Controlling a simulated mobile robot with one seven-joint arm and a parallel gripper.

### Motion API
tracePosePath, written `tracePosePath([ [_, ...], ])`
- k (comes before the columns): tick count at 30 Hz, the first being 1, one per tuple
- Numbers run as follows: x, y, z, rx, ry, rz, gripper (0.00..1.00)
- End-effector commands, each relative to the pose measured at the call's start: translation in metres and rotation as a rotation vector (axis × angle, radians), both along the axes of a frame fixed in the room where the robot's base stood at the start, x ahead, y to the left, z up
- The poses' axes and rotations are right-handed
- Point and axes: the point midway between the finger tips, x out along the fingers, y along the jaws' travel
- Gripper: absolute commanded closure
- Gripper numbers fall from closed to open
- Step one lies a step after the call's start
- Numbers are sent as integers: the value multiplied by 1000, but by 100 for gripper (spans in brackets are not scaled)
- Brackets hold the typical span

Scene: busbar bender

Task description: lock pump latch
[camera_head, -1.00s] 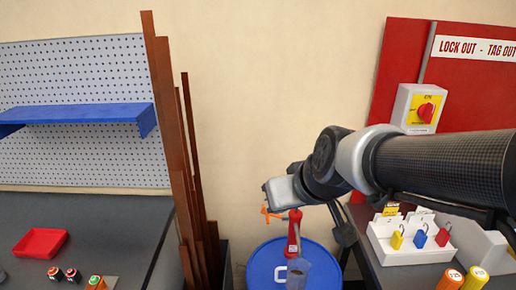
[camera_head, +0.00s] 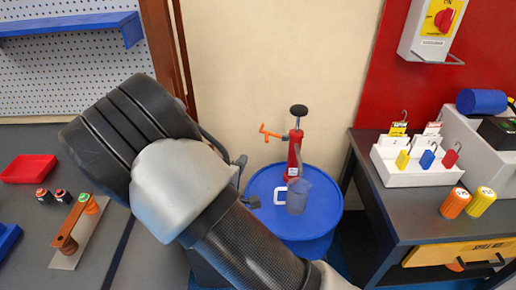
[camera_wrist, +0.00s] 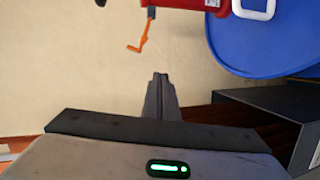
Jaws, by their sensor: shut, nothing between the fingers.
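A red hand pump (camera_head: 294,152) with a black knob (camera_head: 299,110) on top stands upright on a blue drum (camera_head: 325,205). An orange cranked piece (camera_head: 269,132) sticks out to its left; I cannot tell whether it is the latch. In the head view my arm hides most of the gripper.
A clear jug (camera_head: 298,196) with a white handle is at the pump's front. Left is a dark bench with a red tray (camera_head: 29,168). Brown bars (camera_head: 180,50) stand left of the drum.

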Motion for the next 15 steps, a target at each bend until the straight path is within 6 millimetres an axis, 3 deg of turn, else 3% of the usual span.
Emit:
tracePosePath([
  [1,-4,4,-13,-87,-35,14,100],
  [6,-14,9,-16,-299,-147,31,100],
  [15,-19,12,-13,-394,-202,35,100],
])
